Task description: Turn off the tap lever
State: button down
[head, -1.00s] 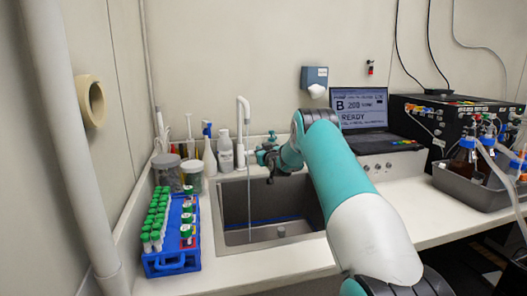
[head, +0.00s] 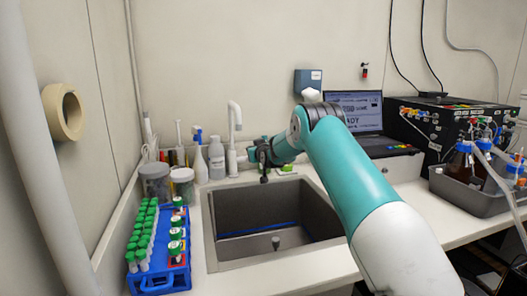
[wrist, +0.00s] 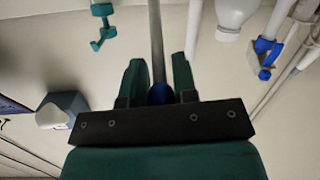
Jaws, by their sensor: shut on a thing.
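The white tap (head: 235,128) stands at the back left edge of the sink, with its spout curving over at the top. My gripper (head: 256,155) reaches in from the right, low beside the tap body. In the wrist view, my gripper (wrist: 160,85) has its two teal fingers on either side of a grey rod with a blue part (wrist: 160,95), which looks like the tap lever. The lever is hidden by my gripper in the head view. No water stream shows below the spout.
The grey sink (head: 230,258) is in front of the tap. A blue rack (head: 163,283) of green-capped tubes stands left of it. A laptop (head: 360,112) stands to the right.

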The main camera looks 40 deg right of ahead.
jog(key=shift+r, duration=0.2)
jog(key=c, duration=1.1)
grip_release()
jog(key=shift+c, duration=0.2)
jog(key=shift+s, duration=0.1)
jog(key=shift+s+a, duration=0.1)
jog(key=shift+s, duration=0.15)
jog(key=b+v, duration=0.4)
jog(key=v, duration=1.2)
jog(key=shift+s+b, duration=0.3)
jog(key=shift+b, duration=0.05)
